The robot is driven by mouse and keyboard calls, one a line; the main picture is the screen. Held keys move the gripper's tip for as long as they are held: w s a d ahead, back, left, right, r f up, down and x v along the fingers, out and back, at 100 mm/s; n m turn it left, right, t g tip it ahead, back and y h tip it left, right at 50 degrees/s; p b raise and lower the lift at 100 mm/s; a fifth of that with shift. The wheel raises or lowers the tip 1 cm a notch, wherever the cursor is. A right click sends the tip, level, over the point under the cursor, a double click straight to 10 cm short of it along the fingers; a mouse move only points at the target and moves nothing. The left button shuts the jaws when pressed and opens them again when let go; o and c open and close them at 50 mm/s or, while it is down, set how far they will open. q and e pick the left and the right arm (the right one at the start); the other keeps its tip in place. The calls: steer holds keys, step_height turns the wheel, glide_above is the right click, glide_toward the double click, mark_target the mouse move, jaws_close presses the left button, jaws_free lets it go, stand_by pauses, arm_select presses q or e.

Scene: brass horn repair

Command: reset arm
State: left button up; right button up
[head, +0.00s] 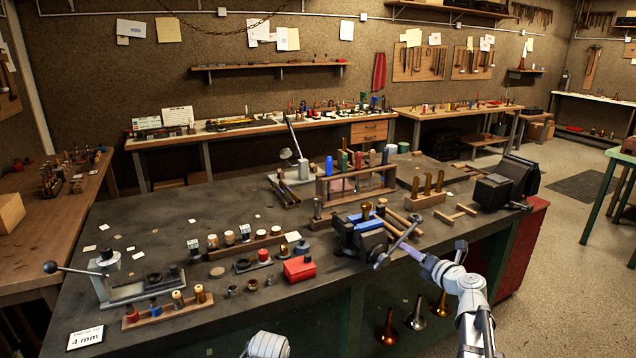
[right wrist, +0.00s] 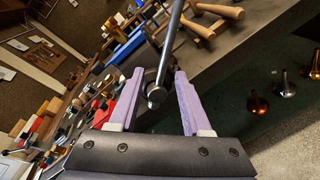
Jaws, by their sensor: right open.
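My right arm (head: 465,285) reaches in from the lower right of the head view. Its gripper (head: 412,250) is at the front edge of the bench, beside the blue-and-dark vise (head: 362,238). In the right wrist view the gripper (right wrist: 159,74) has its two pale purple fingers apart. The vise's metal bar (right wrist: 171,42) with a rounded end shows between the fingers. A gap shows on the right side; contact on the left cannot be told. Of my left arm only a white link (head: 268,345) shows at the bottom of the head view; its gripper is out of frame.
Horn bells (head: 388,328) stand below the bench's front edge. Open floor (head: 570,240) lies at right.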

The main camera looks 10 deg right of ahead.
steer(key=s+a+f+n+g+y+p, duration=0.1)
steer(key=s+a+f+n+g, duration=0.2)
steer(key=a+n, duration=0.45)
steer(key=s+a+f+n+g+y, duration=0.1)
steer(key=s+a+f+n+g, duration=0.25)
steer(key=a+n, duration=0.4)
steer(key=s+a+f+n+g+y+p, duration=0.15)
steer(key=s+a+n, duration=0.35)
steer(key=a, duration=0.5)
steer(key=s+a+f+n+g+h, duration=0.1)
steer(key=s+f+n+g+h, duration=0.1)
steer(key=s+n, duration=0.4)
steer(key=s+a+f+n+g+h, duration=0.2)
steer(key=s+n, duration=0.5)
steer(key=n, duration=0.4)
steer(key=s+a+f+n+g+h+p, duration=0.1)
steer(key=s+f+n+g+h, duration=0.1)
steer(key=s+n+h, duration=0.3)
steer(key=s+n+g, duration=0.1)
steer(key=n, duration=0.2)
steer(key=shift+s+a, duration=0.4)
